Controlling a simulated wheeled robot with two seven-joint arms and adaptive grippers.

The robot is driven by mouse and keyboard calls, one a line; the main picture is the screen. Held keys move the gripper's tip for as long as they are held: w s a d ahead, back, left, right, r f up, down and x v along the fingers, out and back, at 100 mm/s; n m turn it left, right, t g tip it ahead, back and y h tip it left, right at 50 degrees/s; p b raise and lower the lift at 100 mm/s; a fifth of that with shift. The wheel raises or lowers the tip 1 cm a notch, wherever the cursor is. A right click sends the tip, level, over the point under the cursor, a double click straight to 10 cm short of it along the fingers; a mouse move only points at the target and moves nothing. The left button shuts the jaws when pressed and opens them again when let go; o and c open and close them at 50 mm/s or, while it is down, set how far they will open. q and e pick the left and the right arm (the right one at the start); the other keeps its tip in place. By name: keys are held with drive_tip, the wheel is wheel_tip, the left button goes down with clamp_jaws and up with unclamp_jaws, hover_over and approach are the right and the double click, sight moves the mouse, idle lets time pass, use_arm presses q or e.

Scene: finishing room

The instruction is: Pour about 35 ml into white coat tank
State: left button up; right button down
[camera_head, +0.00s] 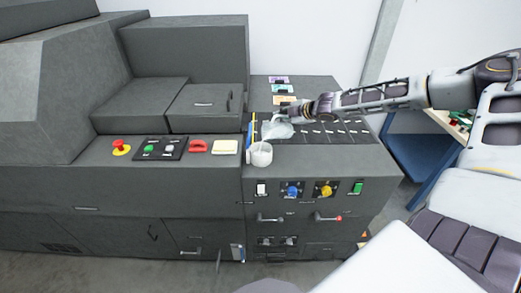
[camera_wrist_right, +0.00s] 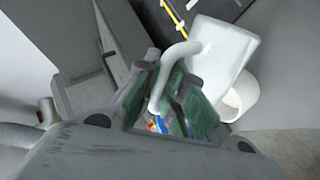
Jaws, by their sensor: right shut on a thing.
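A pale translucent jug (camera_head: 276,131) is over the top of the dark machine's right section. My right gripper (camera_head: 299,117) is shut on its handle; the wrist view shows the handle between the green finger pads (camera_wrist_right: 172,98) and the jug body (camera_wrist_right: 226,50) beyond them. The jug looks tilted towards the left. A white round open cup (camera_head: 261,154), apparently the white coat tank, is at the front left of that section, just below the jug. It also shows beside the jug in the wrist view (camera_wrist_right: 243,98). The liquid level cannot be made out. My left gripper is out of view.
Dark panels with white marks (camera_head: 325,132) lie right of the jug. Coloured cards (camera_head: 284,88) lie behind it. The front has blue (camera_head: 292,190) and yellow (camera_head: 325,189) knobs.

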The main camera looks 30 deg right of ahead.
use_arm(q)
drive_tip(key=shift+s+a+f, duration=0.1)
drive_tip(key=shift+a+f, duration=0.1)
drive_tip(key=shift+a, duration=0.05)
use_arm(e)
drive_tip(key=shift+r, duration=0.1)
drive_tip(key=shift+s+d, duration=0.1)
drive_tip(key=shift+d, duration=0.05)
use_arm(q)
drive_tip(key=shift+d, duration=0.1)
use_arm(e)
drive_tip(key=shift+d, duration=0.2)
drive_tip(key=shift+a+r, duration=0.1)
drive_tip(key=shift+a, duration=0.1)
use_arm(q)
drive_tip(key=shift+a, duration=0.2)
